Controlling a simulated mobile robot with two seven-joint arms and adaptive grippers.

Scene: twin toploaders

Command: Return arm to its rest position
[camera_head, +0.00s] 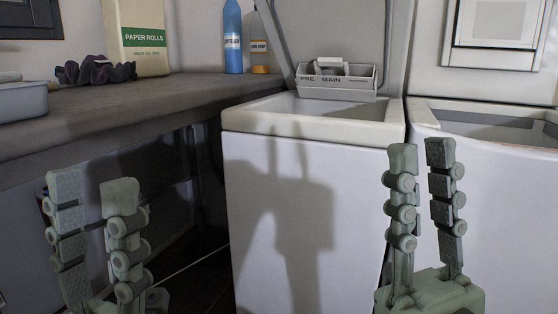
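My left gripper (93,190) is at the lower left, in front of the dark space under the counter. Its two fingers point up and stand apart, with nothing between them. My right gripper (415,150) is at the lower right, in front of the two white washers. Its fingers also point up with a narrow gap, and I see nothing held there. Both grippers appear clear of the furniture. The lower parts of both arms are out of frame.
A toploader washer (253,173) stands in the middle with its lid raised and a drawer marked PRE and MAIN (337,94). A second washer (507,190) is at right. The counter (150,100) at left holds a paper rolls pack (140,52), bottles (232,40), a dark cloth (95,71) and a basin (22,103).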

